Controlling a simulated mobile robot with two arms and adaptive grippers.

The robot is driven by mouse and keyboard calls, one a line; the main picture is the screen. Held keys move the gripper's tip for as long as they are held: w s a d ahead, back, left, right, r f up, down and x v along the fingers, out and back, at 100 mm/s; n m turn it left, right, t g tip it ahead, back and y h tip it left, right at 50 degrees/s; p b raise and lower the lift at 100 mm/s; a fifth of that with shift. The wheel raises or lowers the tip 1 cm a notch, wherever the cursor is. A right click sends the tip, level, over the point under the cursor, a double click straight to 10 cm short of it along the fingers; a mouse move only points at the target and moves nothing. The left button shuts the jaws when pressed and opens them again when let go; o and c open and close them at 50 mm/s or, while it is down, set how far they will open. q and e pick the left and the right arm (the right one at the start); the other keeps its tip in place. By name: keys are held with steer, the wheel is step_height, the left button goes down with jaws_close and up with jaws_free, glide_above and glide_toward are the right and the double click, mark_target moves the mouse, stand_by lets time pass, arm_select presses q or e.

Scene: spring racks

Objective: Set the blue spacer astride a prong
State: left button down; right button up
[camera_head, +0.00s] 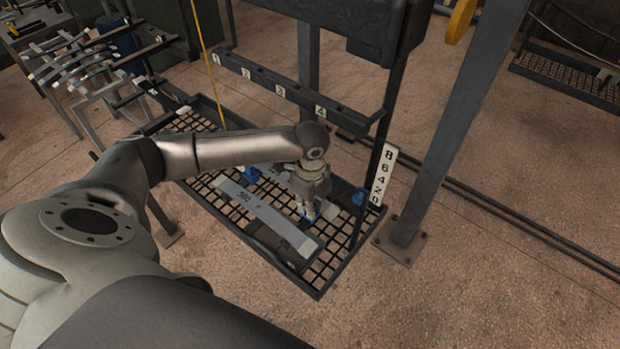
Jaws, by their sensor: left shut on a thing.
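My left gripper (311,210) points down over the wire-mesh tray. It is shut on a small blue piece (308,216), which looks like a blue spacer and is mostly hidden by the fingers. Another blue piece (251,174) is on the tray's left part, and a third blue piece (358,197) is at its right edge by the post. A dark rail (300,97) with number labels, including 2, 3 and 4, spans above the tray. I cannot clearly make out separate prongs on it. My right gripper is not in view.
The mesh tray (318,283) holds a grey flat bar (263,213) with dark lettering. A white number scale (383,175) stands at its right, beside a thick slanted post (440,160). A rack of curved leaf-like pieces (75,60) stands at upper left. Floor at lower right is clear.

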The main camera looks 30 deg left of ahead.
arm_select(q)
steer(key=shift+p, duration=0.45)
steer(key=shift+f, duration=0.8)
stand_by(0.8)
steer(key=c, duration=1.4)
jaws_free()
steer(key=shift+o, duration=0.2)
steer(key=shift+r, duration=0.1)
